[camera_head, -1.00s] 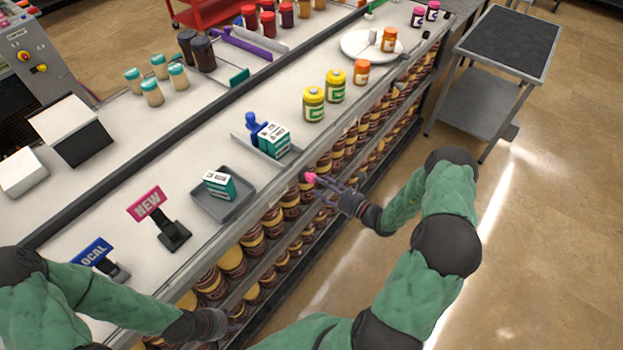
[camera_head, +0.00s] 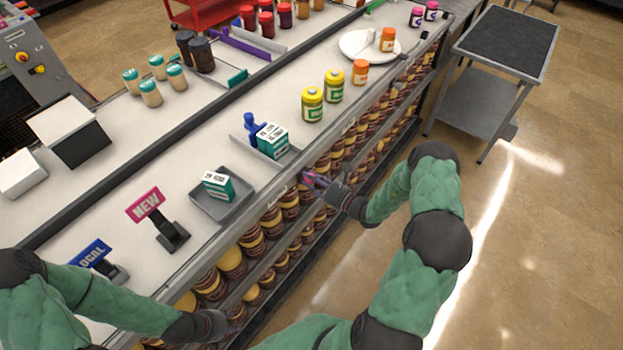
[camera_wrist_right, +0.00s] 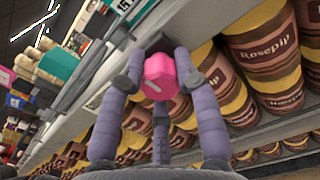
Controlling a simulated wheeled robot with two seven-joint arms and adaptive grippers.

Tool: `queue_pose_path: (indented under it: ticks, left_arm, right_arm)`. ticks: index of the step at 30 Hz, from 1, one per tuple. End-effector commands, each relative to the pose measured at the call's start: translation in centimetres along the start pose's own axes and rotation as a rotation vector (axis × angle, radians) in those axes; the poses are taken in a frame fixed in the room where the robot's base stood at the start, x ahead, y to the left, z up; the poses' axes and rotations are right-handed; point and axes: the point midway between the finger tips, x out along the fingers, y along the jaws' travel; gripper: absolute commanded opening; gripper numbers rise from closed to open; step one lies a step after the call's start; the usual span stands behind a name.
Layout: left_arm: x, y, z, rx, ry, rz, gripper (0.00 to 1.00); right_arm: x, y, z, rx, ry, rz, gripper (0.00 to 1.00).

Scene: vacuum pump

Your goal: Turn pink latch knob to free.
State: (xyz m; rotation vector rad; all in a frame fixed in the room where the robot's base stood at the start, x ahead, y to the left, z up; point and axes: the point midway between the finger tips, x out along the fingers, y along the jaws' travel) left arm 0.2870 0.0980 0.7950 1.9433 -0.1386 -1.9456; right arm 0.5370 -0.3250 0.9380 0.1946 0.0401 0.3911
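The pink latch knob (camera_wrist_right: 160,78) is at the front edge of the long white counter, with a pale mark on its face. In the head view it is mostly covered by the gripper. My right gripper (camera_head: 312,181) is at the counter edge. In the right wrist view, its purple-grey fingers (camera_wrist_right: 158,85) stand on both sides of the knob, the dark pads seeming to touch it. The latch behind the knob is hidden. My left gripper (camera_head: 208,326) is low at the front left, seen from behind; its fingertips are not clear.
Above the knob, a teal-white box (camera_head: 272,141) sits in a small tray with a blue clip (camera_head: 254,127). A grey tray (camera_head: 208,207) holds another box. Shelves of brown-and-yellow jars (camera_head: 252,240) lie below the edge. The floor at right is open, before a metal cart (camera_head: 480,100).

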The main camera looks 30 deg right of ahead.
Motion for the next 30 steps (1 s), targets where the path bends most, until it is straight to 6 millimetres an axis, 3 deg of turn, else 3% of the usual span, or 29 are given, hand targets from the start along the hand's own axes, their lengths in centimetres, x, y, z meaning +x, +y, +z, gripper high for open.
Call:
queue_pose_path:
  ticks: [13, 30]
  left_arm:
    - [0.5, -0.2, 0.0, 0.0, 0.0, 0.0, 0.4]
    - [2.7, -0.9, -0.1, 0.0, 0.0, 0.0, 0.4]
  right_arm:
    - [0.0, -0.1, 0.1, -0.116, -0.004, 0.0, 0.0]
    - [0.1, -0.1, 0.1, -0.629, -0.006, -0.001, 0.0]
